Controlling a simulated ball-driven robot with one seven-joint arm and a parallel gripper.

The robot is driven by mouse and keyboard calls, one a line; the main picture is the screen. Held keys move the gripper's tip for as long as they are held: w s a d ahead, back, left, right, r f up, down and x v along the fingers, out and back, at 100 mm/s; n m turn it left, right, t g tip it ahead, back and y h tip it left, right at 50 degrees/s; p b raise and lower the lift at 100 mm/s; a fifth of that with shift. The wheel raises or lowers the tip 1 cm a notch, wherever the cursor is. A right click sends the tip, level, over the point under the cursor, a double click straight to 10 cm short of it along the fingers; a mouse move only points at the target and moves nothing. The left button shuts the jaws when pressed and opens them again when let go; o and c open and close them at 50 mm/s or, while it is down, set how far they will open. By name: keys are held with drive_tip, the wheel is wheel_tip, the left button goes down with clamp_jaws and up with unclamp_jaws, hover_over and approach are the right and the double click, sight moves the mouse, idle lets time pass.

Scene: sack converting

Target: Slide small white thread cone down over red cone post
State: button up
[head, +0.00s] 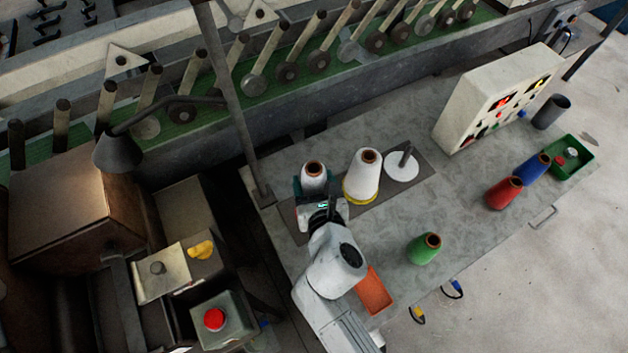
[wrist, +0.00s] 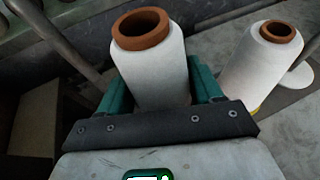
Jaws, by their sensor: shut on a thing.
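The small white thread cone (head: 314,184) with a brown core is at the left end of the dark strip on the bench. It also shows upright in the wrist view (wrist: 155,80). My gripper (head: 314,190) is shut on it, with a teal finger on each side in the wrist view (wrist: 160,95). No red post shows; the cone and my gripper hide what is below. I cannot tell whether the cone touches the strip.
A larger white cone (head: 362,177) on a yellow base stands close right of the held cone. Beyond it is a white disc (head: 402,169) with a bare grey post. Green (head: 422,250), red (head: 502,194) and blue (head: 531,169) cones and an orange tray (head: 374,292) are on the bench.

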drive_tip(key=shift+f+b, duration=3.6)
drive_tip(key=shift+f, duration=1.15)
drive_tip(key=o, duration=1.3)
drive_tip(key=shift+c, duration=0.2)
drive_tip(key=v, duration=1)
drive_tip(key=shift+s+d+r+p, duration=0.1)
drive_tip(key=shift+s+r+p, duration=0.05)
drive_tip(key=shift+s+p, duration=0.2)
